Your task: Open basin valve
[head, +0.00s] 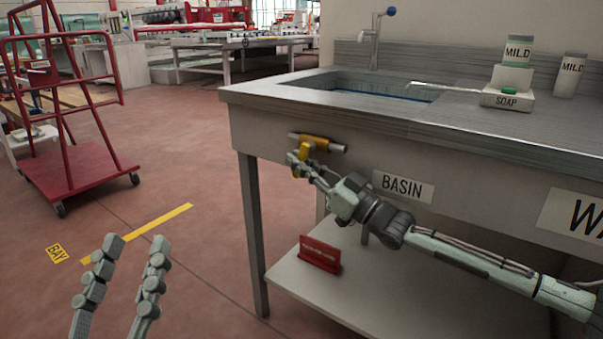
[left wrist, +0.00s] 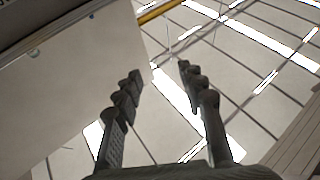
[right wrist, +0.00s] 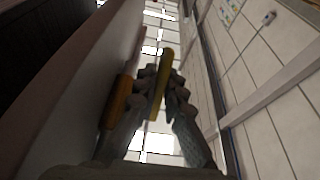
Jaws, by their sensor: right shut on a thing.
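The yellow basin valve (head: 322,143) sits on the front panel of the sink bench, left of the BASIN label (head: 403,187). Its yellow lever also shows in the right wrist view (right wrist: 163,77), between the fingers. My right gripper (head: 300,163) is shut on the lever, and the fingers partly hide it. The valve's orange-yellow body (right wrist: 119,101) is beside the left finger in the right wrist view. My left gripper (head: 137,242) is open and empty above the floor, well left of the bench. It also shows open in the left wrist view (left wrist: 158,75).
The basin (head: 370,89) is sunk in the bench top (head: 455,115), with a blue-knobbed tap behind it. A soap block (head: 507,98) and MILD bottles stand at the right. A red sign (head: 320,254) stands on the lower shelf.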

